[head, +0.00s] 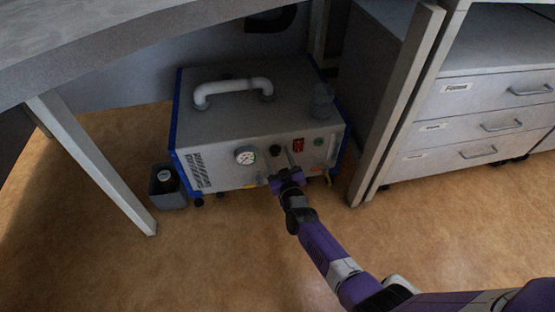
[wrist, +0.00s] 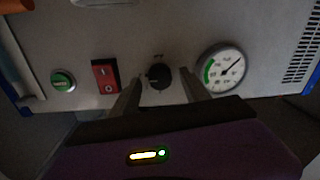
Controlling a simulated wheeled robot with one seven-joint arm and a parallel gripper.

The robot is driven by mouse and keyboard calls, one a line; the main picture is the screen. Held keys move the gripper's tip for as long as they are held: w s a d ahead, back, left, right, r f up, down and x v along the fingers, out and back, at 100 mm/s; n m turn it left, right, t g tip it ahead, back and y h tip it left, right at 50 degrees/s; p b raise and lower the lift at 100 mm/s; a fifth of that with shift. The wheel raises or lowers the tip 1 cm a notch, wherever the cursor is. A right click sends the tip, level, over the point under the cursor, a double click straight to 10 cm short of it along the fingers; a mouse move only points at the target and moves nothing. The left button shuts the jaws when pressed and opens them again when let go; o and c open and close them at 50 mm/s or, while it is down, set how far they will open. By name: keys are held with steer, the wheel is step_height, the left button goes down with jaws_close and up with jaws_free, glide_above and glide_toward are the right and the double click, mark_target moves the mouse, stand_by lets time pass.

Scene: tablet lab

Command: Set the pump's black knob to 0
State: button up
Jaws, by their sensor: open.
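The pump (head: 240,115) is a grey box with blue edges and a white top handle, standing on the floor under the table. Its black knob (head: 275,151) is on the front panel, between the gauge and the red switch. In the wrist view the knob (wrist: 158,76) is small and round, with tiny marks around it too small to read. My gripper (head: 279,167) is in front of the panel. In the wrist view my gripper (wrist: 161,79) is open, with one finger on each side of the knob and visible gaps to it. I cannot tell how deep the fingertips reach.
On the panel are the pressure gauge (wrist: 221,70), the red switch (wrist: 105,76) and the green button (wrist: 63,81). A grey bin (head: 168,188) stands left of the pump. Table legs (head: 95,165) flank it, with drawers (head: 470,125) at right. The floor in front is open.

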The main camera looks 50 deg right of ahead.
steer(key=shift+w, duration=0.15)
jaws_close()
